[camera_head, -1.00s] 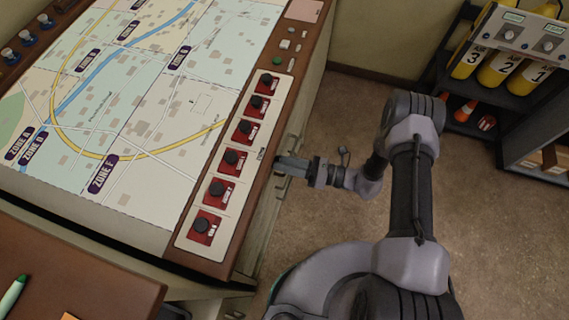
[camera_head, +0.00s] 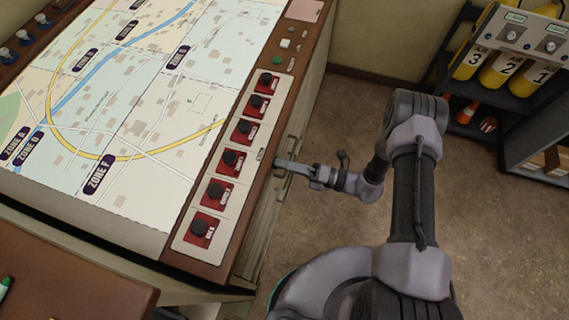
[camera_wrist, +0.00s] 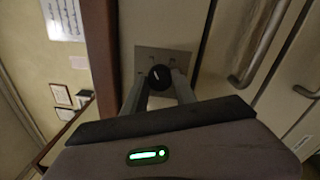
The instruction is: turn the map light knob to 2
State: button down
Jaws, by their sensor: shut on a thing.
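The map light knob (camera_wrist: 159,75) is a small black round knob with a white pointer line. It sits on a square grey plate (camera_wrist: 147,54) on the console's side face. In the wrist view the pointer leans to the upper left. Small marks show on the plate, but I cannot read the numbers. My gripper (camera_wrist: 160,86) has a finger on each side of the knob and is shut on it. In the head view my gripper (camera_head: 281,165) reaches the console's right side; the knob is hidden there.
The console top (camera_head: 262,153) carries a map (camera_head: 150,120) and a column of red switch panels (camera_head: 231,162). Handles (camera_wrist: 261,45) stick out beside the knob. Yellow cylinders (camera_head: 502,72) stand on a rack at the right. The floor (camera_head: 325,235) around my arm is clear.

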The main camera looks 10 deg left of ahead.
dwell(0.4)
jog(key=c, duration=1)
grip_release()
jog(key=d+p, duration=0.2)
jog(key=d, duration=1.5)
jog(key=shift+s+d+f+p, duration=0.2)
jog(key=shift+s+f+p, duration=0.1)
jog(key=shift+s+f, duration=0.15)
